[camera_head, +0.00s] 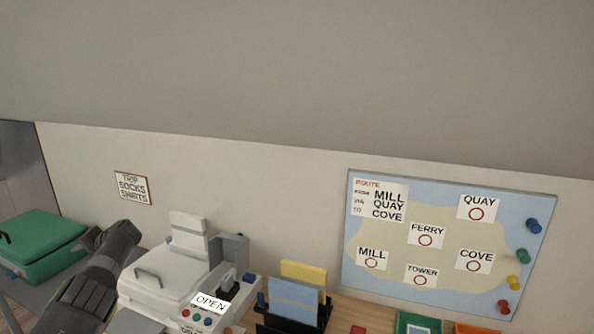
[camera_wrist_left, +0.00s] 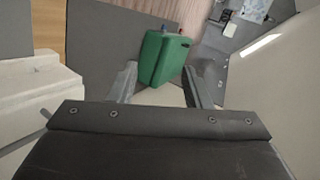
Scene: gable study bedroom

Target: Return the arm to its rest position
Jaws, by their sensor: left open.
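My left gripper (camera_head: 108,240) comes in from the lower left in the head view, in front of the wall and between a green case and a white machine. In the left wrist view its two fingers (camera_wrist_left: 160,70) are spread apart with nothing held between them. The green case (camera_wrist_left: 165,57) shows beyond the fingertips there; in the head view the green case (camera_head: 45,240) stands left of the gripper. My right gripper is not in view.
The white machine (camera_head: 160,280) with an OPEN label stands close to the arm's right. A holder (camera_head: 295,318) with blue and yellow cards is further right. A map board (camera_head: 440,275) and a small sign (camera_head: 132,187) are on the wall. The space above the desk is clear.

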